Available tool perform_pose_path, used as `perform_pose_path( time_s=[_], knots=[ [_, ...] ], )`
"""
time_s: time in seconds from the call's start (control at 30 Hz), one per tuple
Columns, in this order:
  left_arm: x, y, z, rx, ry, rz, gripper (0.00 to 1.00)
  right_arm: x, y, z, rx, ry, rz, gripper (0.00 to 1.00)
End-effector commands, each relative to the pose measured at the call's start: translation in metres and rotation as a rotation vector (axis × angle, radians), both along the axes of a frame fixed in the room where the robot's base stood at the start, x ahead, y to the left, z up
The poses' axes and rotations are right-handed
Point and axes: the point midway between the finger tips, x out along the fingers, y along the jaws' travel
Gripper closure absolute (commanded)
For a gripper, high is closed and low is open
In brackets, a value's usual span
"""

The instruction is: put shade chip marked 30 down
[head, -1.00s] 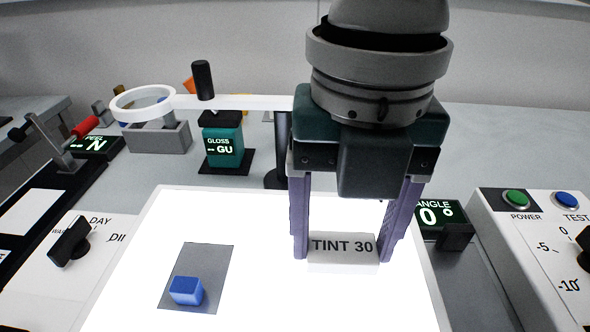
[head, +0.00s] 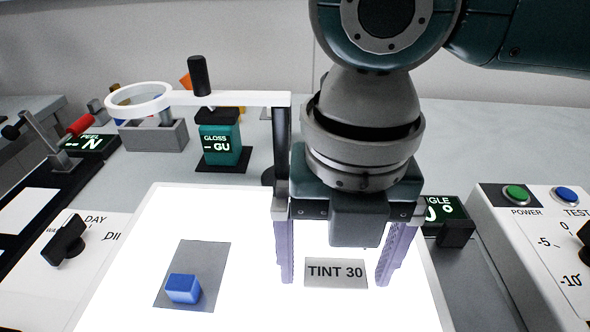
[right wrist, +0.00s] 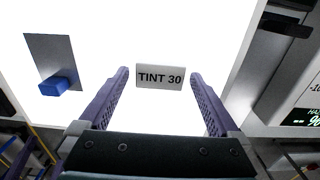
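The shade chip marked TINT 30 (head: 336,273) is a small pale grey block that appears to rest on the glowing white light panel (head: 255,215). My right gripper (head: 334,280) is open around it, one purple finger on each side, with a visible gap between each finger and the chip. In the right wrist view the chip (right wrist: 160,77) sits between the open fingertips (right wrist: 160,72), clear of both. My left gripper is not in view.
A grey card (head: 205,262) with a blue block (head: 183,289) on it lies left on the panel. A black post with a white ring magnifier (head: 140,100) stands behind. The ANGLE display (head: 450,215) and a button console (head: 520,240) flank the right side.

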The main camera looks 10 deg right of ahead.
Motion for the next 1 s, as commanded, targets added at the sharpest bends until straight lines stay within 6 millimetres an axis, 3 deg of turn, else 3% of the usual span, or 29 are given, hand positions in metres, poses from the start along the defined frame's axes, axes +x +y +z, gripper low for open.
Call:
perform_pose_path(
  time_s=[0.23,0.37,0.73,1.0],
  knots=[
    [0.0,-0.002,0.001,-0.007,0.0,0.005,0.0,0.0,0.0,0.001,0.0,0.0,0.0,0.0],
    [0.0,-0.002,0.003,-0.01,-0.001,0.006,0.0,0.0,0.0,0.013,0.002,-0.002,0.001,0.0],
    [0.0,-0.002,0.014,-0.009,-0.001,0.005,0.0,0.001,0.001,0.093,0.002,-0.005,0.001,0.0],
    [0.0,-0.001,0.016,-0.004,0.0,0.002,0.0,0.0,0.0,0.122,0.001,0.0,0.0,0.0]
  ],
)
